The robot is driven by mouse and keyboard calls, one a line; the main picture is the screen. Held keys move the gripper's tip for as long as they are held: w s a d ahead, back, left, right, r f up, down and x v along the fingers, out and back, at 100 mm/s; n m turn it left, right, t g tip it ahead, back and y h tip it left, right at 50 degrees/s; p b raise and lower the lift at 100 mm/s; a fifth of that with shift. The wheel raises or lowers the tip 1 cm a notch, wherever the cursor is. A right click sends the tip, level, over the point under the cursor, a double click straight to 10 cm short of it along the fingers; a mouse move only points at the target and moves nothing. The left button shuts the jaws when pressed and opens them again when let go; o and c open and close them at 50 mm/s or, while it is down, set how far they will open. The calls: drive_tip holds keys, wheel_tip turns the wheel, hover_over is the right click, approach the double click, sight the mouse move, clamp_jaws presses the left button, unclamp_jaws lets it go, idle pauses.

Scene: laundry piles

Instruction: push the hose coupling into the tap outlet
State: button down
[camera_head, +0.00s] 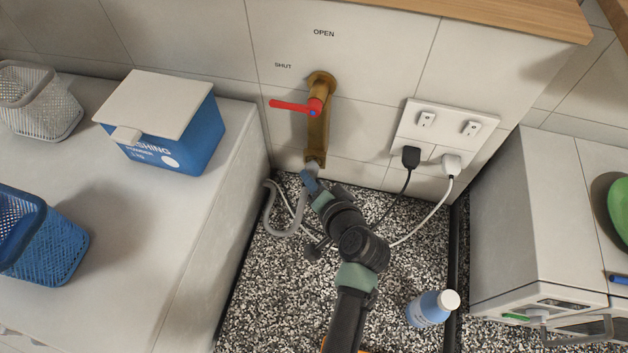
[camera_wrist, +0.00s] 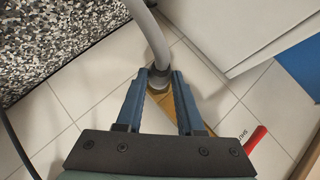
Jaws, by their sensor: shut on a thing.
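The brass tap (camera_head: 317,128) stands out from the tiled wall, its outlet pointing down. Its red lever (camera_head: 292,105) points left, towards the word SHUT. My gripper (camera_head: 311,177) is just below the outlet, shut on the grey hose coupling (camera_wrist: 160,80). In the wrist view the coupling sits between my two blue fingertips (camera_wrist: 160,85), with the grey hose (camera_wrist: 149,36) running away from it. The brass tap (camera_wrist: 190,106) shows beyond the fingers. In the head view the coupling is at the outlet's lower end; I cannot tell whether it is inside.
A wall socket panel (camera_head: 443,127) with black and white plugs is right of the tap. Their cables hang near my arm. A blue bottle (camera_head: 427,309) stands on the speckled floor. A counter with a washing powder box (camera_head: 170,120) is left; a white cabinet (camera_head: 525,220) is right.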

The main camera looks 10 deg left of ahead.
drive_tip(key=shift+w+b, duration=0.35)
drive_tip(key=shift+w, duration=0.35)
drive_tip(key=shift+c, duration=2.2)
unclamp_jaws()
drive_tip(key=shift+s, duration=0.1)
drive_tip(key=s+p, duration=0.2)
drive_tip(key=s, duration=0.7)
drive_tip(key=shift+p, duration=0.35)
